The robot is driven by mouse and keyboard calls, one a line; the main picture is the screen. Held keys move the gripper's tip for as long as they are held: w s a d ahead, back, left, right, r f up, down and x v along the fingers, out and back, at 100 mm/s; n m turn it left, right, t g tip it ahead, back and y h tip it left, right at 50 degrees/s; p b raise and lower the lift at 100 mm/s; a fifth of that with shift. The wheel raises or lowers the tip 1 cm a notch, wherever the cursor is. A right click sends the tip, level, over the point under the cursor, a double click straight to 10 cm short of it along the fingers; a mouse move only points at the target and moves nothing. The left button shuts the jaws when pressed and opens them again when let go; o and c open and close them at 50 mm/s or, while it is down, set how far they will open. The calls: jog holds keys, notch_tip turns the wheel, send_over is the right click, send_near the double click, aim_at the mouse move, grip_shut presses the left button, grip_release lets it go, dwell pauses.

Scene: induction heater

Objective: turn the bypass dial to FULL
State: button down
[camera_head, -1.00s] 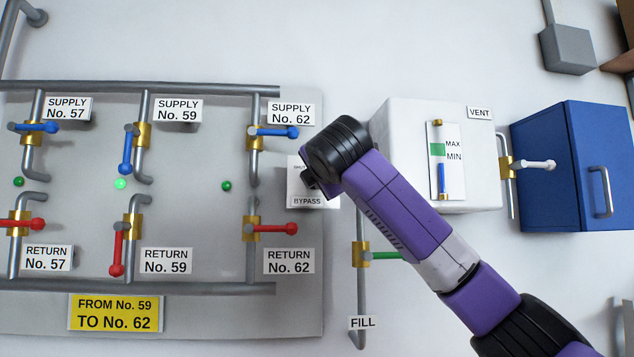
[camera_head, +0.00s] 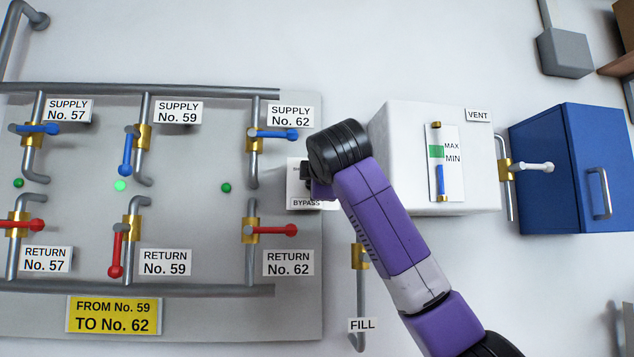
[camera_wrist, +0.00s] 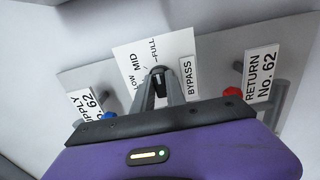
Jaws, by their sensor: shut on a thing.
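The bypass plate (camera_head: 302,203) is a white card on the grey panel, mostly covered by my arm in the head view. In the wrist view the plate (camera_wrist: 176,45) shows the words LOW, MID and FULL, beside a BYPASS label (camera_wrist: 187,78). My gripper (camera_wrist: 159,74) is at the plate with its two fingers shut on the small dark bypass dial (camera_wrist: 158,88). The fingers and wrist hide most of the dial, so I cannot tell which mark it points to. In the head view the fingertips are hidden or too small to make out.
The blue SUPPLY No. 62 handle (camera_head: 275,134) and red RETURN No. 62 handle (camera_head: 275,230) stick out left of my arm. The white tank (camera_head: 400,125) is close on the right, with a blue cabinet (camera_head: 570,165) beyond. The FILL pipe (camera_head: 361,295) runs below.

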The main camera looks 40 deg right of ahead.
jog(key=shift+f, duration=0.2)
jog(key=c, duration=1.4)
grip_release()
jog(key=shift+r, duration=0.1)
jog(key=shift+o, duration=0.2)
jog(key=b+v, duration=0.2)
jog(key=v, duration=0.5)
jog(key=shift+s+a+b, duration=0.25)
jog(key=shift+s+b, duration=0.1)
jog(key=shift+b, duration=0.05)
